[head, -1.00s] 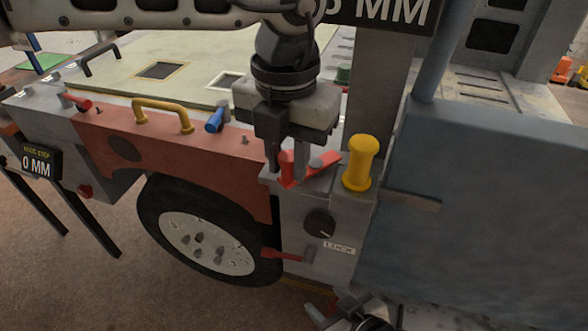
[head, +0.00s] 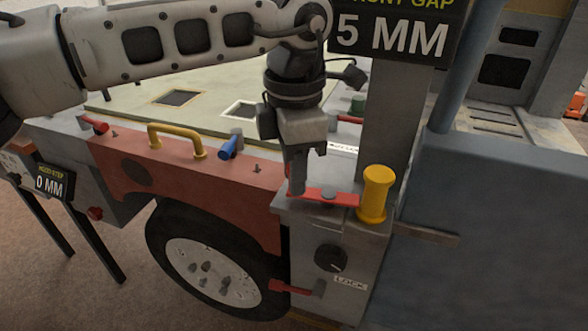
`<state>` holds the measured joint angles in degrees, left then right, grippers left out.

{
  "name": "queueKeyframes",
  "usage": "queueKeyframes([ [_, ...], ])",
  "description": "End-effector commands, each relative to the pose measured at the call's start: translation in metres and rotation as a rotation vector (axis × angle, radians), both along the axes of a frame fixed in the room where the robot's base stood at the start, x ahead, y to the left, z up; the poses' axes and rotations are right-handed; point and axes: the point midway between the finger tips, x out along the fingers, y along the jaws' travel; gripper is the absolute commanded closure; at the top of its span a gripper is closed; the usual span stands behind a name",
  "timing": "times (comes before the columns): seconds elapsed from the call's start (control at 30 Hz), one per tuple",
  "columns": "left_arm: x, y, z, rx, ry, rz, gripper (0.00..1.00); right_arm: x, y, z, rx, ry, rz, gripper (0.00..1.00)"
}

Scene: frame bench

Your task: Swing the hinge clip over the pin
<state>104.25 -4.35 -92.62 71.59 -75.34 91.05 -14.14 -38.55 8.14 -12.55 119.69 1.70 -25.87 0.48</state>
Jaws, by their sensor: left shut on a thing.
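A flat red clip (head: 342,198) with a round grey pivot lies on top of the grey corner block, in the middle right of the head view. My left gripper (head: 297,188) points down at the clip's left end and is shut on it; the jaws hide part of that end. The clip's right end reaches the base of an upright yellow post (head: 375,193); I cannot tell whether they touch. A small thin pin (head: 257,168) stands on the red fender, left of the gripper. I cannot tell which upright piece is the task's pin. My right gripper is out of view.
A yellow handle (head: 177,140) and a blue lever (head: 228,148) stand on the red fender. A grey column (head: 390,120) rises behind the post. A sign (head: 395,35) reads 5 MM; another (head: 50,183) reads 0 MM. A blue-grey panel (head: 480,230) fills the right.

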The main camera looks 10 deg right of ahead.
Motion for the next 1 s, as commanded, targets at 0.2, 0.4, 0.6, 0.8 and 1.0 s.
queueKeyframes([
  [0.2,0.0035,-0.0019,0.0016,-0.003,-0.002,-0.065,0.99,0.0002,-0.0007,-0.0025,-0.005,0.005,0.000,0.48],
  [0.4,0.0043,-0.0024,0.0017,-0.004,-0.002,-0.085,0.99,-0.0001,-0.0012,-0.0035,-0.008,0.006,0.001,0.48],
  [0.6,0.0043,-0.0025,0.0017,-0.004,-0.003,-0.086,0.99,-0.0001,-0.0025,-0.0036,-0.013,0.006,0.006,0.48],
  [0.8,0.0043,-0.0025,0.0016,-0.004,-0.002,-0.085,0.57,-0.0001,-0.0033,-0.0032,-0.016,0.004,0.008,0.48],
  [1.0,0.0040,-0.0023,0.0008,-0.002,-0.001,-0.085,0.55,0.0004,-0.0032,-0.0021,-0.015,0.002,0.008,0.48],
])
